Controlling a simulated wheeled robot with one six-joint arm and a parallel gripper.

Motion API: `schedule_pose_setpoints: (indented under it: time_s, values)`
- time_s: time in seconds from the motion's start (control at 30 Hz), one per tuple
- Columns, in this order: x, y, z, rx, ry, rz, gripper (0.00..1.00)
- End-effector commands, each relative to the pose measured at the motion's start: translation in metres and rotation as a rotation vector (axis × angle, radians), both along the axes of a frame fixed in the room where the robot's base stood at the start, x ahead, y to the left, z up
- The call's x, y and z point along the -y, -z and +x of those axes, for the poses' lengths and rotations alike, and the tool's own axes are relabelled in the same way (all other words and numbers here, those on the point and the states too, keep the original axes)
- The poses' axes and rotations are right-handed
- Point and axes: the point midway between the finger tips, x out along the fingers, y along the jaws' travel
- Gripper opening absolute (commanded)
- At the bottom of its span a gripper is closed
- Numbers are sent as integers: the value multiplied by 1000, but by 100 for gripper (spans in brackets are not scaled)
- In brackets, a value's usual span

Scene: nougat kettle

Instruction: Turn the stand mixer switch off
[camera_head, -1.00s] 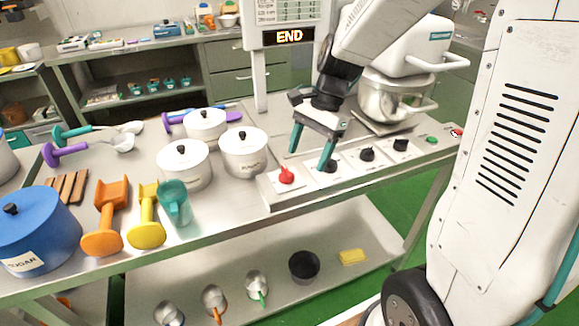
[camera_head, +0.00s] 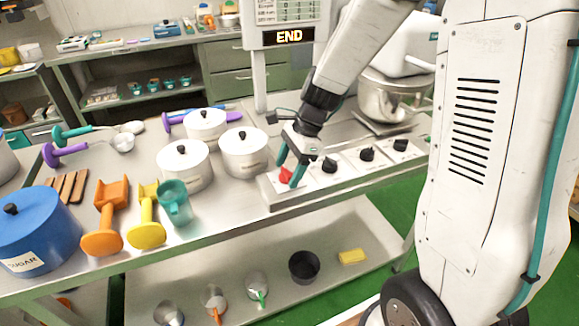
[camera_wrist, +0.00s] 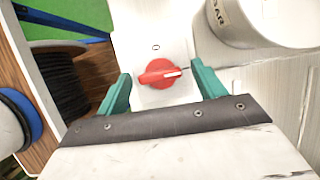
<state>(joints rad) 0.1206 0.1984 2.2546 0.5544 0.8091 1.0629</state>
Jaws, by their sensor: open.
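The red knob (camera_head: 285,174) is at the left end of a white control panel on the table's front edge. In the wrist view the red knob (camera_wrist: 158,73) has a white mark on its right side and sits on a white plate (camera_wrist: 150,35). My gripper (camera_head: 288,173) is open over the red knob. In the wrist view its teal fingers (camera_wrist: 160,90) stand on both sides of the knob, with gaps to it. The stand mixer (camera_head: 400,50) stands behind at the right, partly hidden by my arm, with a steel bowl (camera_head: 385,97).
Black knobs (camera_head: 367,154) line the panel to the right. White lidded pots (camera_head: 243,155) stand just left of my gripper. A display (camera_head: 290,36) reads END.

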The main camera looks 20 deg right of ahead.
Motion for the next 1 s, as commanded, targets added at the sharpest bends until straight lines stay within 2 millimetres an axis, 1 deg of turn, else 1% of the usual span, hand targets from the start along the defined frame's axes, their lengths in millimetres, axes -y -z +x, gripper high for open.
schedule_pose_setpoints:
  time_s: [0.2, 0.23, 0.27, 0.3, 0.37, 0.4, 0.73, 0.87, 1.0]
  values:
    - [0, 1, 0, 0, -1, 0, 69]
    - [0, 1, 0, 0, -1, 0, 66]
    - [0, 1, 0, 0, -1, 0, 58]
    - [0, 1, 0, 0, 0, 0, 47]
    - [0, 1, 0, 0, 0, 0, 30]
    - [0, 1, 0, 0, 0, 0, 24]
    - [0, 0, 0, -1, -32, 0, 24]
    - [0, 0, 1, 0, -89, -1, 24]
    - [0, 1, 2, -1, -184, -1, 24]
